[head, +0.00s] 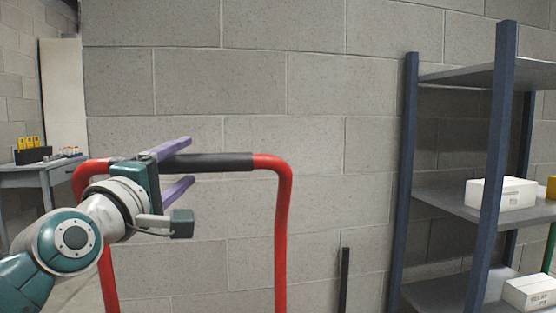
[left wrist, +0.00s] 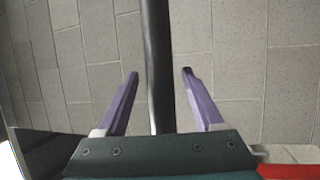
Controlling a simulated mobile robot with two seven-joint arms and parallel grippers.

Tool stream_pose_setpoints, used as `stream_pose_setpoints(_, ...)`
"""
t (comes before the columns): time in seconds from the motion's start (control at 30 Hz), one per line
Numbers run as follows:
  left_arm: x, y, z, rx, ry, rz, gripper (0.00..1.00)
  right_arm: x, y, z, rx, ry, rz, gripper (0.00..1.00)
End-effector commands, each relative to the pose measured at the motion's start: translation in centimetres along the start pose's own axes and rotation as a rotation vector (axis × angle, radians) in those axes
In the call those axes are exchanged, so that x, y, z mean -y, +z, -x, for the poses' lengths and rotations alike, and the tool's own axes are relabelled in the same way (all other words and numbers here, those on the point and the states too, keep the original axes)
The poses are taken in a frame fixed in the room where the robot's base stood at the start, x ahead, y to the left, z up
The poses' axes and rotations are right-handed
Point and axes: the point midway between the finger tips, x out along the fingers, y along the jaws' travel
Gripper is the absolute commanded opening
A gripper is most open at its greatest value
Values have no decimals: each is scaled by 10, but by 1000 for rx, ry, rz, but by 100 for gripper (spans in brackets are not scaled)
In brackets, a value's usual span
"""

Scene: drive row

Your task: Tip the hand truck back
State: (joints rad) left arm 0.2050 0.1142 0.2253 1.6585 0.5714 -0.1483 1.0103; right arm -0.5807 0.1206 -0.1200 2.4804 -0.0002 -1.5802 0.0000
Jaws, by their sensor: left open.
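The hand truck (head: 282,220) stands in front of the block wall, with a red tubular frame and a dark grip (head: 215,162) along its top bar. My left gripper (head: 189,161) is at the left part of that grip. Its two purple fingers are open, one above the bar and one below it. In the left wrist view the dark bar (left wrist: 158,70) runs between the open fingers (left wrist: 160,73), with a gap on each side. The lower part of the hand truck is out of view. My right gripper does not show.
A blue-framed shelf (head: 450,200) with white boxes (head: 500,193) stands at the right. A grey table (head: 30,172) with yellow items (head: 28,143) is at the far left. The concrete block wall (head: 330,90) is close behind the hand truck.

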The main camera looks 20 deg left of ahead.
Motion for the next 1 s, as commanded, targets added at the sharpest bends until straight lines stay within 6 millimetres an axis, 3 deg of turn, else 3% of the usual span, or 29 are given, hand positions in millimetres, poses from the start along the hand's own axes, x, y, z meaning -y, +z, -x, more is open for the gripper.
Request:
stream_pose_setpoints(0.23,1,0,-31,1,0,-1,69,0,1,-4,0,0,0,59)
stream_pose_setpoints(0.6,0,0,-36,0,-1,-2,69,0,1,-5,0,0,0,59)
stream_pose_setpoints(1.0,0,0,-36,0,-1,-2,24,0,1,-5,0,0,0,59)
